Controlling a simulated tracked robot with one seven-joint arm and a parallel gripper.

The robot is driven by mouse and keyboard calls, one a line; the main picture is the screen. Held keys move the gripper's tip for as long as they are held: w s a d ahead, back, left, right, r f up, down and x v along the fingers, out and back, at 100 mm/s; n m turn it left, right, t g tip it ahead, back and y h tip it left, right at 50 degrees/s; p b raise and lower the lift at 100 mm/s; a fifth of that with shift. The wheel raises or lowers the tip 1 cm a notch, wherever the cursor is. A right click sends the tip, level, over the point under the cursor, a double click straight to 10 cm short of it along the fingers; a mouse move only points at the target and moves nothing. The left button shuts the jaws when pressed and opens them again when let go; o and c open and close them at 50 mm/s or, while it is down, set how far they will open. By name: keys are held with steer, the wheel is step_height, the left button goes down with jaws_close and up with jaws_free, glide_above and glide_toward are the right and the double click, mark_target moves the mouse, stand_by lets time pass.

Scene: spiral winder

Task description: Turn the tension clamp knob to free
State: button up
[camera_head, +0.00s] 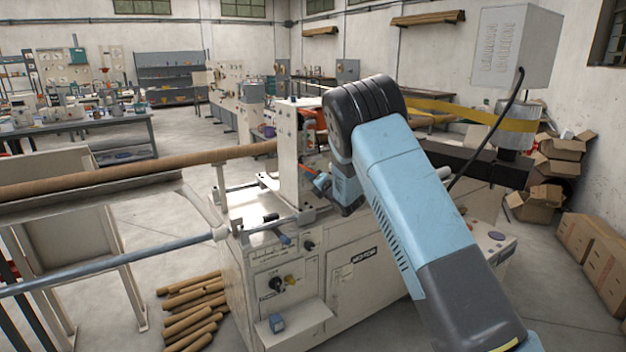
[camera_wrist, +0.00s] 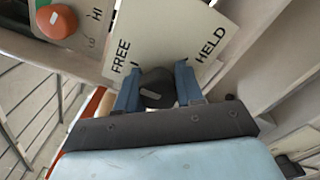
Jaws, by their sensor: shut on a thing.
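The tension clamp knob (camera_wrist: 158,88) is dark, with a light mark on its face. In the wrist view it sits between the two blue fingers of my gripper (camera_wrist: 157,84), which is shut on it. Behind it is a pale label plate (camera_wrist: 175,38) with FREE at the left and HELD at the right. The fingers hide part of the knob, and I cannot tell which word it points to. In the head view my gripper (camera_head: 322,183) is at the upright part of the winder (camera_head: 291,150), and the knob is hidden there.
A red-orange knob (camera_wrist: 57,21) marked HI sits at the upper left of the wrist view. In the head view, a long brown tube (camera_head: 130,172) runs into the winder from the left. Cardboard tubes (camera_head: 195,312) lie on the floor. Boxes (camera_head: 590,245) stand at the right.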

steer(key=shift+s+a+f, duration=0.2)
steer(key=shift+s+f, duration=0.05)
steer(key=shift+f, duration=0.35)
steer(key=o, duration=0.8)
steer(key=shift+o, duration=0.9)
steer(key=shift+r, duration=0.1)
steer(key=shift+o, duration=0.3)
steer(key=shift+w+d+r, duration=0.1)
steer(key=shift+w+r, duration=0.05)
steer(key=shift+r, duration=0.05)
steer(key=shift+d, duration=0.1)
steer(key=v, duration=1.3)
steer(key=shift+s, duration=0.35)
steer(key=shift+d+f, duration=0.1)
steer(key=shift+d, duration=0.15)
